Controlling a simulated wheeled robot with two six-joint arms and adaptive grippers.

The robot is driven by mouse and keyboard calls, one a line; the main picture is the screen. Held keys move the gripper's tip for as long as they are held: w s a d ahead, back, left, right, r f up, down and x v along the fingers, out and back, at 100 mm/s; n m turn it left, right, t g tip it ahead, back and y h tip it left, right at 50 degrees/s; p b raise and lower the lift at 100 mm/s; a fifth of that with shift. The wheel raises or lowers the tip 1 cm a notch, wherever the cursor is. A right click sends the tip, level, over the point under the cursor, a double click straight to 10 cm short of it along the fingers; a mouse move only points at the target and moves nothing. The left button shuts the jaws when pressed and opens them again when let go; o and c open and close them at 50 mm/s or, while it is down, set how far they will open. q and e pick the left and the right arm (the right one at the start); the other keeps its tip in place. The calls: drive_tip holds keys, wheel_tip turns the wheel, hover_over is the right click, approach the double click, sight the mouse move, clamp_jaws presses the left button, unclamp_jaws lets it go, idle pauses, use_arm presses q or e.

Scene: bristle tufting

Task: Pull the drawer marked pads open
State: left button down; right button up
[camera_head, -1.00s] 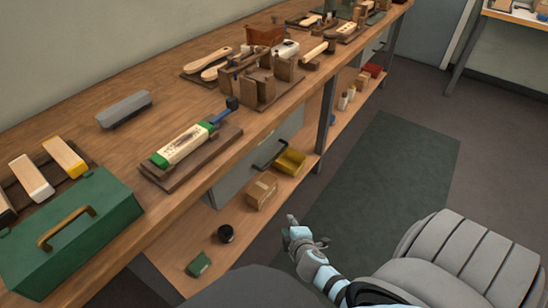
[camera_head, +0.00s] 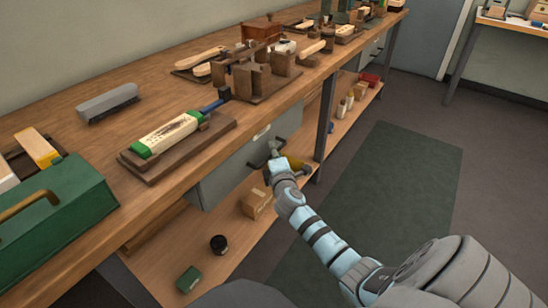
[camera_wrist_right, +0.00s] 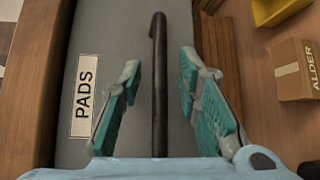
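The grey drawer (camera_head: 222,180) is under the bench top and looks shut. In the right wrist view its front (camera_wrist_right: 103,28) carries a white label reading PADS (camera_wrist_right: 84,95). Its dark bar handle (camera_wrist_right: 158,60) runs between the two teal finger pads of my right gripper (camera_wrist_right: 160,95). The gripper is open, with a gap on each side of the bar. In the head view my right gripper (camera_head: 276,163) is at the drawer front and covers part of the handle. My left gripper is not in view.
The bench top edge overhangs the drawer. Below, the shelf holds a cardboard box (camera_head: 257,203) marked ALDER, a yellow bin (camera_head: 293,160), a black jar (camera_head: 219,244) and a green box (camera_head: 188,279). A bench leg (camera_head: 325,125) stands right of the drawer. The floor mat (camera_head: 385,190) is clear.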

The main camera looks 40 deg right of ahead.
drive_tip(key=shift+c, duration=0.6)
clamp_jaws()
